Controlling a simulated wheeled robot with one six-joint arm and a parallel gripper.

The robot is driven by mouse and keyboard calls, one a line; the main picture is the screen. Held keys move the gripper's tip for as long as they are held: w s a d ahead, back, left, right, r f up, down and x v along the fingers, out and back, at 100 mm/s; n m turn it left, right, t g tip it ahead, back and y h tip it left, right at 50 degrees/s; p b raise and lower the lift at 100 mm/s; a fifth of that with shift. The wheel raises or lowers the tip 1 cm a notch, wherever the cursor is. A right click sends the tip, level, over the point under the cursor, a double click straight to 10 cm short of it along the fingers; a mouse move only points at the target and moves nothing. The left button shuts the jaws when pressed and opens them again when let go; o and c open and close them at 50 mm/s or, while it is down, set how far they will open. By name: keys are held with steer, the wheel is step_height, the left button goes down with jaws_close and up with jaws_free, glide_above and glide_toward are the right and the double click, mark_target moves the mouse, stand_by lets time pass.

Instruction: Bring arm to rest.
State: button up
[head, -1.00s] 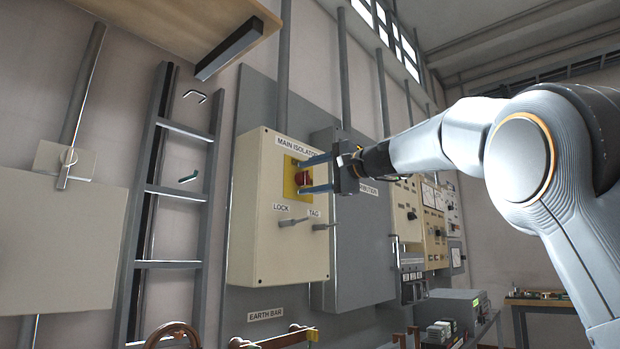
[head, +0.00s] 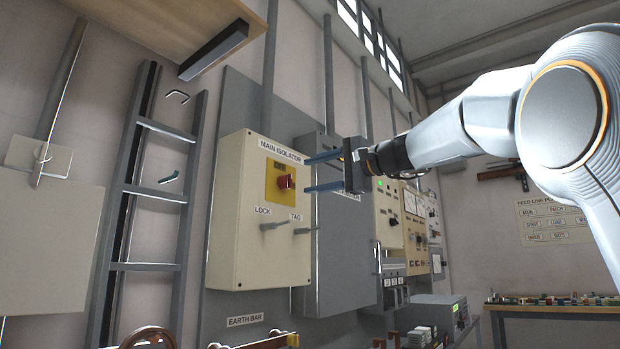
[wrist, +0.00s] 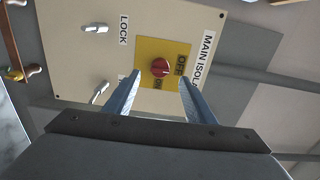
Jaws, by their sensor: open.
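My gripper (head: 322,172) is open and empty, its two blue fingers pointing left toward the cream main isolator box (head: 240,232). The red knob (head: 287,181) on its yellow plate (head: 273,178) stands clear of the fingers. In the wrist view the knob (wrist: 161,68) shows beyond and between the two fingertips (wrist: 160,83), with a gap. The plate there reads OFF and ON. My arm reaches in from the right in the head view, nearly level.
The LOCK and TAG pegs (head: 274,225) stick out below the knob. A grey cabinet (head: 340,250) stands right behind my gripper. A ladder (head: 155,190) leans on the wall at left. A bench with small parts (head: 550,305) is at the far right.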

stand_by(0.4)
steer(key=d+f+g+h, duration=0.1)
steer(key=d+f+h, duration=0.25)
steer(key=f, duration=1.35)
steer(key=d+f+g+h, duration=0.1)
steer(key=d+f+h, duration=0.25)
steer(key=f, duration=1.35)
steer(key=s+d+f+n+g+h, duration=0.1)
steer(key=s+d+f+h, duration=0.15)
steer(key=f, duration=0.55)
steer(key=s+d+f+g+h, duration=0.1)
steer(key=s+f+g, duration=0.1)
steer(key=s+f, duration=0.35)
steer(key=s+d+f+n+g+h, duration=0.2)
steer(key=s+d+f+n, duration=0.1)
steer(key=s+f, duration=0.8)
steer(key=s+d+f+n+g+h, duration=0.1)
steer(key=s+d+f+n+h, duration=0.2)
steer(key=s+f, duration=0.8)
steer(key=s+a+r+n+g+y, duration=0.2)
steer(key=s+a+r+n+g, duration=0.1)
steer(key=s+a+r, duration=0.6)
steer(key=s+d+r+m+p, duration=0.1)
steer(key=d+r+p, duration=0.7)
steer(key=p, duration=1.1)
steer(key=shift+d+r+m+h, duration=0.35)
steer(key=shift+d+r+m, duration=0.05)
steer(key=shift+d+m, duration=0.55)
